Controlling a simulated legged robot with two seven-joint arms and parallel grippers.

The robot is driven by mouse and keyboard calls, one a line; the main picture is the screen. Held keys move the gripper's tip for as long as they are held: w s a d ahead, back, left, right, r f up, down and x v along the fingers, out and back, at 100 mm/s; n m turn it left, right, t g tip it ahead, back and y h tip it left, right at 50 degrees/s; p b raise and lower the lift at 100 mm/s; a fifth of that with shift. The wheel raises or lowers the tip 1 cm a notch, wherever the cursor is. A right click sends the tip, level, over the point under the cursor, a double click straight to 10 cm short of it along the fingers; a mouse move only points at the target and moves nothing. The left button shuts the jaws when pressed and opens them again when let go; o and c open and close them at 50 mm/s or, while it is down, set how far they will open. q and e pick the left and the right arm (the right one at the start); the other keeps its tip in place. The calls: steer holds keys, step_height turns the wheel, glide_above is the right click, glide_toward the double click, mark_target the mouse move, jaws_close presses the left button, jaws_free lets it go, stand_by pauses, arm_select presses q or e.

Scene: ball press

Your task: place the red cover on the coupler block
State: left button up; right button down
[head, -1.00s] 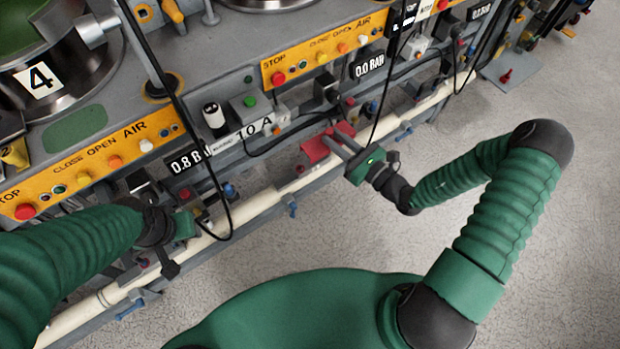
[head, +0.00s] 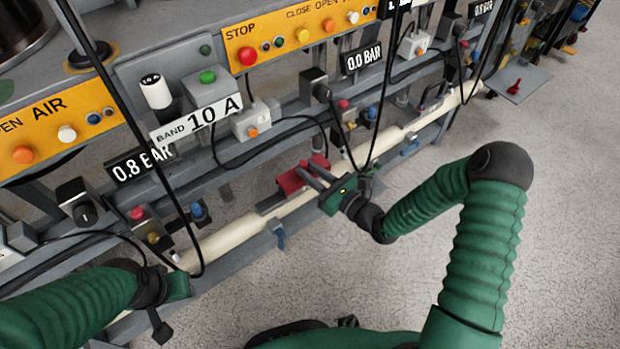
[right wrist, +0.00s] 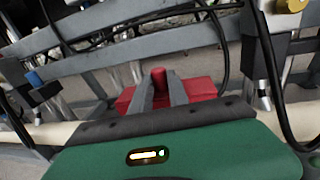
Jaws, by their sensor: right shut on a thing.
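The red cover (head: 287,183) is held by my right gripper (head: 309,173) over the cream pipe near the middle of the head view. In the right wrist view the red cover (right wrist: 203,88) lies beyond the fingertips. Its upright red knob (right wrist: 159,78) stands between the two grey fingers, which are shut on it. A grey bar (head: 270,203) shows just left of the cover along the pipe. I cannot single out the coupler block; the cover and gripper may hide it. My left gripper (head: 177,284) is low at the left, its fingers not clear.
The cream pipe (head: 235,237) runs along the front of the machine. Black cables (head: 376,120) hang in front, close to my right gripper. Orange button panels (head: 290,38), gauges and valves sit behind. The speckled floor (head: 300,280) in front is clear.

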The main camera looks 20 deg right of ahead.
steer(key=shift+a, duration=0.35)
steer(key=c, duration=1.7)
jaws_free()
steer(key=shift+f, duration=0.1)
steer(key=o, duration=0.4)
steer(key=shift+d, duration=0.2)
arm_select(q)
steer(key=shift+a+f, duration=0.1)
steer(key=shift+a, duration=0.05)
